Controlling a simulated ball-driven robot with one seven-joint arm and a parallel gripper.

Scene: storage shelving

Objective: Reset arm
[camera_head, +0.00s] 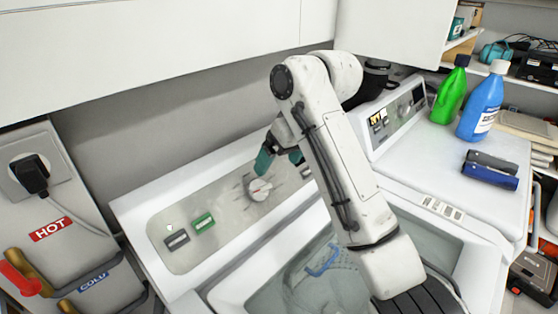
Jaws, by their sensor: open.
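My gripper (279,158) is at the end of my white arm, just above the round control knob (260,189) on the washing machine's panel (185,227). Its teal fingertips are spread apart, with nothing seen between them. One fingertip is close to the knob; I cannot tell whether they touch. My arm reaches over the washer from the lower right and hides part of the panel and the tub.
The washer tub (300,285) is below my arm. At right, a dryer (420,160) carries green (450,92) and blue (482,105) bottles and dark blue items (490,174). Hot and cold taps (20,280) stand at left. White cabinets (150,40) hang above.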

